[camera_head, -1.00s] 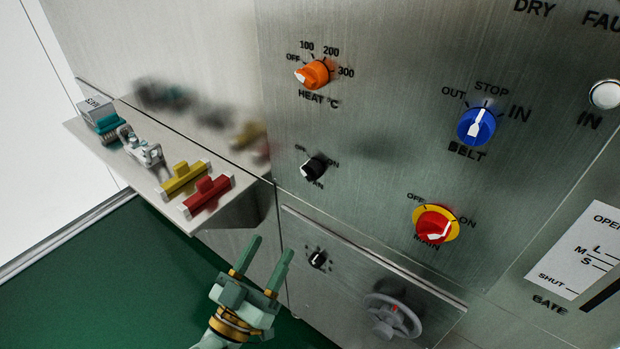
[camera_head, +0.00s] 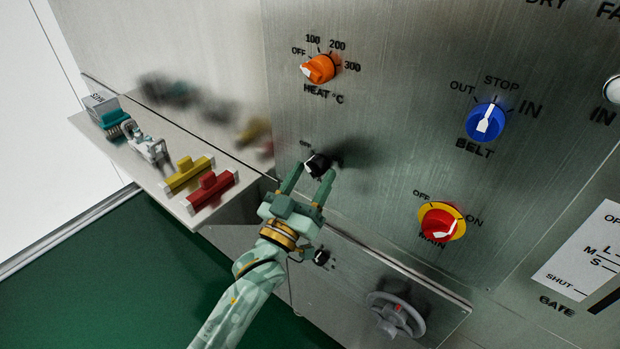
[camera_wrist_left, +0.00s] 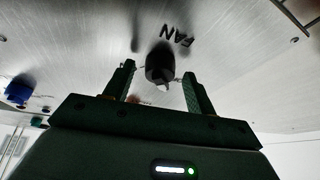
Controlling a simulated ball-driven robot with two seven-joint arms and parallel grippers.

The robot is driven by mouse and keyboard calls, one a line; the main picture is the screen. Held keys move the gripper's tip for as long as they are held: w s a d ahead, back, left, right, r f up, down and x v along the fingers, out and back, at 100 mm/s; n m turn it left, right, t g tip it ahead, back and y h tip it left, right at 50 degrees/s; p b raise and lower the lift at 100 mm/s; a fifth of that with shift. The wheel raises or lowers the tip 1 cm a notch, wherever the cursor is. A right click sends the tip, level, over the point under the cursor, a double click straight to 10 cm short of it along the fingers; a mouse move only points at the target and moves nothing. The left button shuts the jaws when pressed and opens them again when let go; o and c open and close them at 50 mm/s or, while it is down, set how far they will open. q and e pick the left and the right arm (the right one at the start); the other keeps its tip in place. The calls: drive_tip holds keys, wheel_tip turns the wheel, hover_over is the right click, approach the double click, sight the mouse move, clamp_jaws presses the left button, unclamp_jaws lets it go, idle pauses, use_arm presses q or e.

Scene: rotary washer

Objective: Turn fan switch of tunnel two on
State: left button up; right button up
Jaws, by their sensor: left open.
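The fan switch is a small black rotary knob (camera_head: 318,164) on the metal panel, below the orange heat knob. It also shows in the left wrist view (camera_wrist_left: 160,66) beside the word FAN. My left gripper (camera_head: 308,178) is open, its two fingers pointing at the knob. In the left wrist view the fingers (camera_wrist_left: 159,80) stand on either side of the knob, with gaps visible; I cannot tell how deep they reach. The gripper hides most of the switch's lettering in the head view. My right gripper is not in view.
The orange heat knob (camera_head: 319,69), blue belt knob (camera_head: 485,122) and red main switch (camera_head: 439,221) are on the same panel. A second small black knob (camera_head: 321,257) and a grey handwheel (camera_head: 396,314) sit lower. A shelf (camera_head: 133,168) with several items juts out at left.

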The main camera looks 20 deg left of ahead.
use_arm(q)
drive_tip(key=c, duration=1)
drive_tip(key=shift+m+h, duration=0.4)
drive_tip(key=shift+m, duration=0.1)
drive_tip(key=m+g+h+p, duration=0.1)
drive_tip(key=m+h, duration=0.1)
drive_tip(key=m, duration=0.4)
drive_tip(key=a+m+g+h+p, duration=0.1)
drive_tip(key=m+g+h+p, duration=0.1)
drive_tip(key=m, duration=0.4)
drive_tip(key=m+g+h+p, duration=0.2)
drive_tip(key=m+h, duration=0.1)
drive_tip(key=m, duration=0.3)
drive_tip(key=shift+w+a+r+h, duration=0.15)
drive_tip(key=shift+w+r+h, duration=0.15)
drive_tip(key=shift+h, duration=0.1)
drive_tip(key=shift+a+r+m+g+p, duration=0.1)
drive_tip(key=shift+m+g+p, duration=0.5)
drive_tip(key=shift+m, duration=0.85)
drive_tip(key=shift+m+g+p, duration=0.45)
drive_tip(key=shift+m+g, duration=0.15)
drive_tip(key=shift+m, duration=0.85)
